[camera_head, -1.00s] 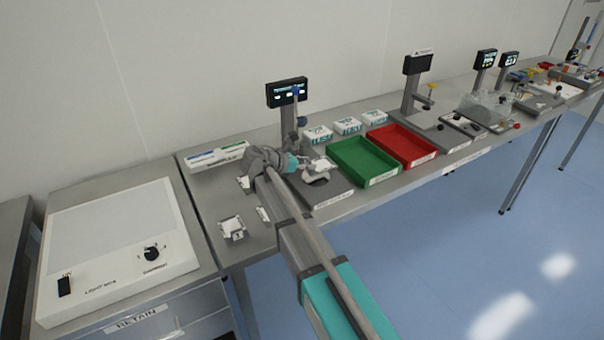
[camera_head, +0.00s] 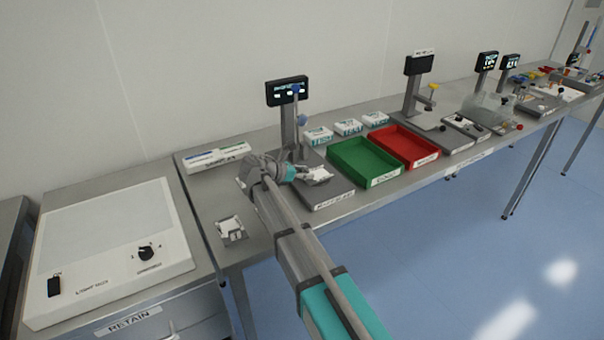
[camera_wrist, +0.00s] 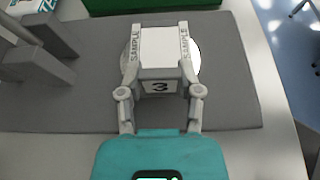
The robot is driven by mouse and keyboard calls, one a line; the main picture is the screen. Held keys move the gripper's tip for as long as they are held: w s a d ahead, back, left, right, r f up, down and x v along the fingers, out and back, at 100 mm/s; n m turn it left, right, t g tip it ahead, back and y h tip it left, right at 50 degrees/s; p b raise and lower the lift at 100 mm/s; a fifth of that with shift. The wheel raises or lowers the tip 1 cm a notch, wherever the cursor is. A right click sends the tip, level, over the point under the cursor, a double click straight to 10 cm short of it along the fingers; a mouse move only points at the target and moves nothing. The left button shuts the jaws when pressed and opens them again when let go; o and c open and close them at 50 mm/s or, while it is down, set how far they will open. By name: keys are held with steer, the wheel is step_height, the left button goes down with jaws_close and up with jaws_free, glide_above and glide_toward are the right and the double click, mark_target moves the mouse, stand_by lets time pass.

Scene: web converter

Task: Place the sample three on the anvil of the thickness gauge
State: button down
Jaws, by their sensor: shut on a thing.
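Sample three (camera_wrist: 160,55) is a white block or pad with a "3" on its near face and "SAMPLE" lettering at its sides. My gripper (camera_wrist: 158,62) is shut on it from both sides in the wrist view. Behind it shows part of the round, pale anvil (camera_wrist: 195,58) on the grey base of the thickness gauge (camera_wrist: 70,98). The sample hides most of the anvil, and I cannot tell whether they touch. In the head view the sample (camera_head: 318,175) is at my gripper (camera_head: 305,173), over the gauge base (camera_head: 335,192), beside the gauge's column and display (camera_head: 287,92).
A green tray (camera_head: 362,182) and a red tray (camera_head: 436,160) stand right of the gauge. Several white boxes (camera_head: 348,128) sit behind them. Another sample holder (camera_head: 232,240) lies at the front left, near the light box (camera_head: 110,300).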

steer(key=shift+f, duration=0.2)
steer(key=shift+c, duration=1.3)
jaws_free()
steer(key=shift+r, duration=0.25)
steer(key=shift+s+a+r, duration=0.15)
steer(key=shift+a, duration=0.1)
steer(key=p+v, duration=0.4)
steer(key=v, duration=0.7)
steer(key=shift+p, duration=0.3)
steer(key=shift+a, duration=0.15)
